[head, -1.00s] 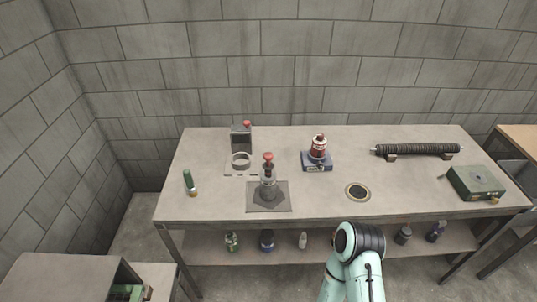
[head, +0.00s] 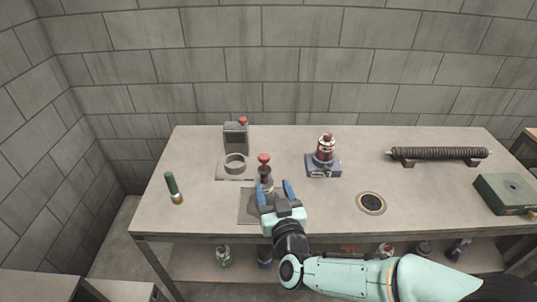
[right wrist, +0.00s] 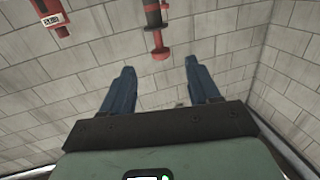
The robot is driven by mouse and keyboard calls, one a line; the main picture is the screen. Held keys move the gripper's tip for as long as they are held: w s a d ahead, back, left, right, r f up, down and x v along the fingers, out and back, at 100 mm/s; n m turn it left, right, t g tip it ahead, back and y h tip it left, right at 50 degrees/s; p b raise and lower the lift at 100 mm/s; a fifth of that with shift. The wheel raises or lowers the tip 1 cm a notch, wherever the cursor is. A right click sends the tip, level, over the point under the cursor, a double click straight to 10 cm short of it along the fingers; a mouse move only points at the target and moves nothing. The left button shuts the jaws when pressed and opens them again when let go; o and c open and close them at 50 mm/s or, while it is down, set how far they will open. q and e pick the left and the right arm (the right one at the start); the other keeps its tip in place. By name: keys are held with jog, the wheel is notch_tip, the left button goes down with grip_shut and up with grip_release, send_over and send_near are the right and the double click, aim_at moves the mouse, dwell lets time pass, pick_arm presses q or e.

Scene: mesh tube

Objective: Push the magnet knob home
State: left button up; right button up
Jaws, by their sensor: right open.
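A dark upright device (head: 265,173) topped by a red knob (head: 264,158) stands on a grey square plate (head: 249,211) on the table. My right gripper (head: 274,186) is open in front of it, its blue fingers partly covering its lower part. In the right wrist view, the red knob (right wrist: 160,53) appears upside down beyond and between the open fingers (right wrist: 159,66), with no contact visible. A grey box (head: 236,138) behind a ring also has a red knob on top. I cannot tell from looks alone which knob is the magnet's. My left gripper is out of view.
A red-and-white device on a blue base (head: 322,170) stands to the right.

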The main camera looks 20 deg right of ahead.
aim_at(263, 154)
jog(key=w, duration=0.8)
jog(key=w+r, duration=0.1)
jog(key=w, duration=0.4)
jog(key=shift+w+d+r, duration=0.1)
jog(key=shift+d, duration=0.3)
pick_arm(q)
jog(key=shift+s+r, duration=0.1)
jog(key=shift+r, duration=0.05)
